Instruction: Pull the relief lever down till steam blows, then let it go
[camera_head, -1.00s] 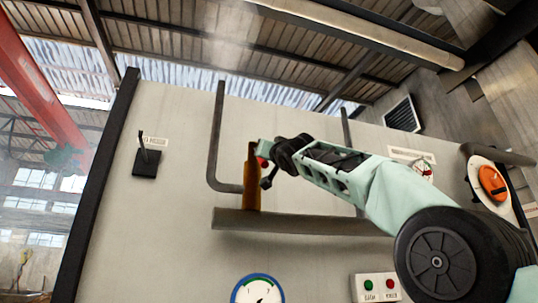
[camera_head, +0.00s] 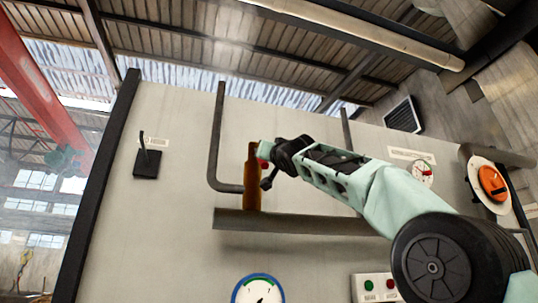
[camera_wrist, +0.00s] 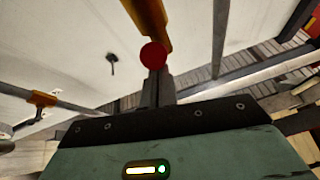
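The relief valve is an orange-brown upright body (camera_head: 252,180) on the horizontal pipe, near the middle of the head view. Its lever ends in a red knob (camera_head: 264,163) on the right side of the body. In the wrist view the red knob (camera_wrist: 153,55) is right at the tips of my dark fingers, with the orange body (camera_wrist: 148,15) behind it. My gripper (camera_head: 272,166) reaches the knob from the right. The fingers overlap into one dark column in the wrist view, so whether they grip the knob is unclear. No clear steam plume shows.
A grey pipe (camera_head: 300,222) runs below the valve, and a bent pipe (camera_head: 216,140) stands left of it. A round gauge (camera_head: 258,291) and a button box (camera_head: 376,287) sit below. An orange rotary switch (camera_head: 491,183) is at right.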

